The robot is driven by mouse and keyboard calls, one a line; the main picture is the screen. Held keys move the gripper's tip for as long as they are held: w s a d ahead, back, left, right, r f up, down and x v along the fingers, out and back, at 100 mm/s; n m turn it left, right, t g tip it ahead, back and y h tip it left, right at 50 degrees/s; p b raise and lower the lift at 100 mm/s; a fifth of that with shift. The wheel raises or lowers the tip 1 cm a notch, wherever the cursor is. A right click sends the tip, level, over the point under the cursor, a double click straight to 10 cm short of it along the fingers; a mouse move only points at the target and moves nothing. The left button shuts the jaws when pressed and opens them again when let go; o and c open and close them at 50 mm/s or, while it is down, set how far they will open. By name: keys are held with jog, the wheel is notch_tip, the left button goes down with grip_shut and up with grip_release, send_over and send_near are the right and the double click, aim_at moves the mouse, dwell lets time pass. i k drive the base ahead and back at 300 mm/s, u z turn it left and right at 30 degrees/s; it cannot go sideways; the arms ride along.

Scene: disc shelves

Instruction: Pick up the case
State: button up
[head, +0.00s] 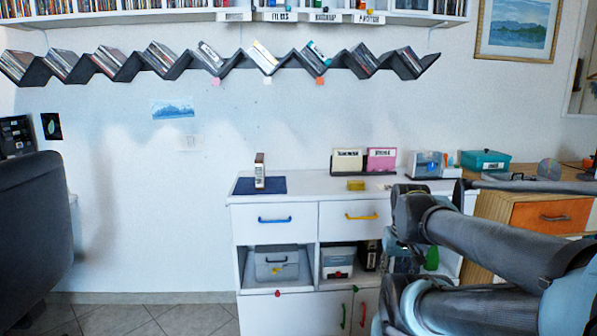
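A small upright case (260,171), with a light edge and dark markings, stands on a dark blue mat (275,186) on the white cabinet top. It looks like a disc case, but other cases sit in the zigzag wall shelf (228,66), some with white or teal faces. I cannot tell from this view alone which one the task means. My arm reaches in from the lower right, in front of the cabinet's right part. My gripper cannot be made out, and nothing of mine touches the upright case.
The white cabinet (275,216) has drawers and open compartments holding grey boxes. A dark chair (35,225) stands at left. Floor shows between chair and cabinet.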

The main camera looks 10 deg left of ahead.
aim_at(259, 160)
jog(key=z, duration=2.3)
jog(key=i, duration=0.95)
jog(key=u, duration=2.8)
